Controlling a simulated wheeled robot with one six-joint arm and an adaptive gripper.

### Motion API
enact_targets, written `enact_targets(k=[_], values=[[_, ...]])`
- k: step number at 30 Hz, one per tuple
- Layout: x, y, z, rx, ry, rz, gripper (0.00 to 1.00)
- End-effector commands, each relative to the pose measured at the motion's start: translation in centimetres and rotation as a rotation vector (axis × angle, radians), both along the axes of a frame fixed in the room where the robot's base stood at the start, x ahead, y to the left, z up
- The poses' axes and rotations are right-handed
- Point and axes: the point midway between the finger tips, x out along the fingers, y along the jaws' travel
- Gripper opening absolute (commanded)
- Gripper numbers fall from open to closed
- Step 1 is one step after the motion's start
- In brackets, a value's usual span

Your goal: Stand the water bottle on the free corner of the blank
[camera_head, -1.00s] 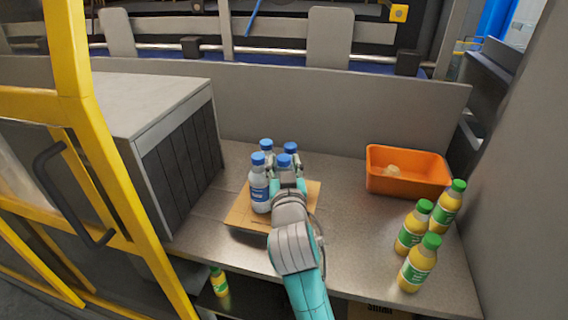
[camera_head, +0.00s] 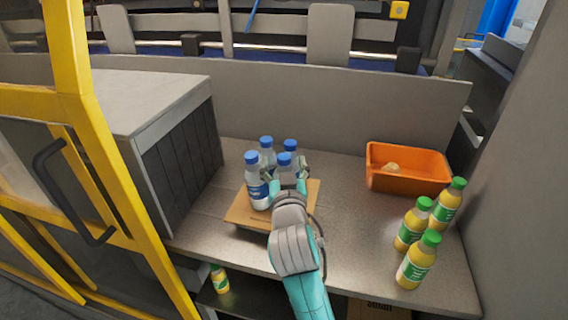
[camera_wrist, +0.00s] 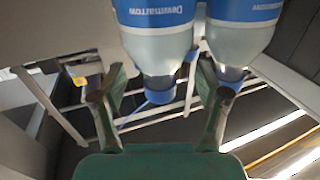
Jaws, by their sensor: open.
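The cardboard blank (camera_head: 243,217) lies on the bench with clear water bottles with blue caps on it. One water bottle (camera_head: 284,160) is at its front right, between the fingers of my gripper (camera_head: 287,183). The fingers are open, one on each side; the arm hides its base. Another bottle (camera_head: 258,190) is at front left, close beside the left finger, and seems to lean slightly left. Two more stand behind (camera_head: 267,152) (camera_head: 291,148). In the wrist view, a bottle (camera_wrist: 157,45) hangs cap-down in the picture between the fingers (camera_wrist: 160,115), with a second (camera_wrist: 238,35) to its right.
An orange bin (camera_head: 410,184) with something small inside stands at the back right. Several green-capped yellow bottles (camera_head: 417,263) stand at the right front. A grey box-shaped housing (camera_head: 180,160) is left of the blank. Bare bench lies between blank and bin.

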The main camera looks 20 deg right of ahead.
Motion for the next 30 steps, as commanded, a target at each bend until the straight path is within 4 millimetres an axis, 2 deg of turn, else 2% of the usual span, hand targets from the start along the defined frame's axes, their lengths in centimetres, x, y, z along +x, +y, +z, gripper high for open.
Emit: enact_targets(k=[16, 21, 30], values=[[-9.2, 2.6, 0.0, 0.0, -0.001, 0.003, 0.75], [-10.7, 2.9, 0.0, -0.001, -0.002, 0.001, 0.75], [-11.4, 2.9, -0.7, -0.009, 0.005, 0.008, 0.75]])
